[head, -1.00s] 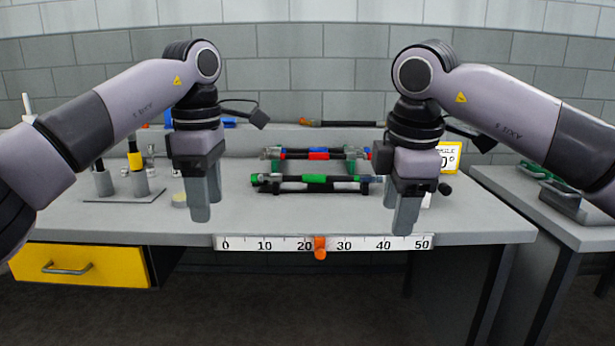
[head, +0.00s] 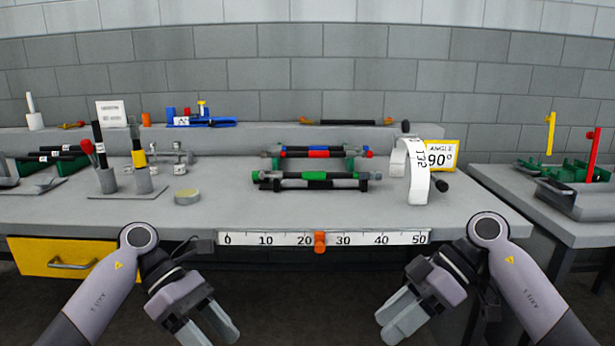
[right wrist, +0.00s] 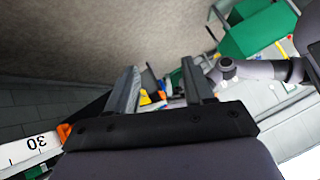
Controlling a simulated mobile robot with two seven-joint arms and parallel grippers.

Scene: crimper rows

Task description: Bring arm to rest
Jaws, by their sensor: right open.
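My right gripper (head: 387,326) hangs in front of the bench at the lower right of the head view, below the front edge. Its jaws are open and empty; in the right wrist view its two fingers (right wrist: 162,76) stand apart with nothing between them. My left gripper (head: 209,335) hangs at the lower left of the head view, also in front of the bench. Its fingers are apart and hold nothing visible. Both arms are folded low and clear of the bench top.
The bench (head: 225,215) carries a rack with a green-and-black hose (head: 315,176), another hose with red and blue bands (head: 318,152), a white tag (head: 419,170) and a yellow 90° sign (head: 441,157). A ruler (head: 270,239) with an orange slider (head: 319,242) lines the front edge.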

